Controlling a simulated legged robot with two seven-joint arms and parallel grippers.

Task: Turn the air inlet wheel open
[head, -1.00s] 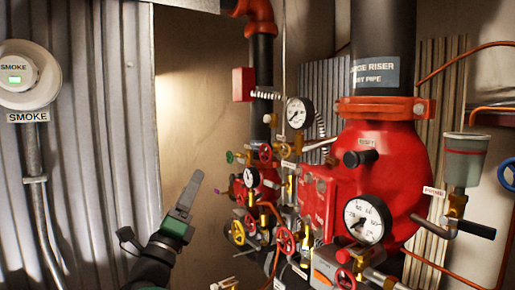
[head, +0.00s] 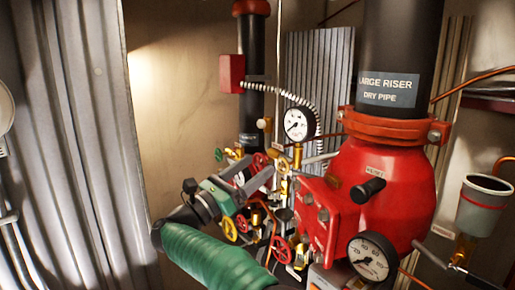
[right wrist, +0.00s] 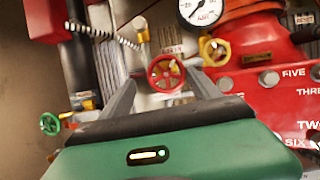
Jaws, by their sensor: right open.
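A small red handwheel (right wrist: 166,73) on a valve shows in the right wrist view between my two fingers, with a small tag above it whose text is blurred. It also shows in the head view (head: 260,160), partly behind my fingertips. My right gripper (right wrist: 162,82) is open and empty; its fingers point at the red wheel from either side. I cannot tell whether they touch it. In the head view the right gripper (head: 256,171) reaches in from below, in front of the valve cluster. My left gripper is not in view.
A yellow wheel (right wrist: 214,52) and a green wheel (right wrist: 49,124) flank the red one. The big red riser body (head: 385,185), a pressure gauge (head: 299,124) and a lower gauge (head: 372,256) stand to the right. Other red wheels (head: 281,249) sit below. Corrugated wall (head: 75,120) is left.

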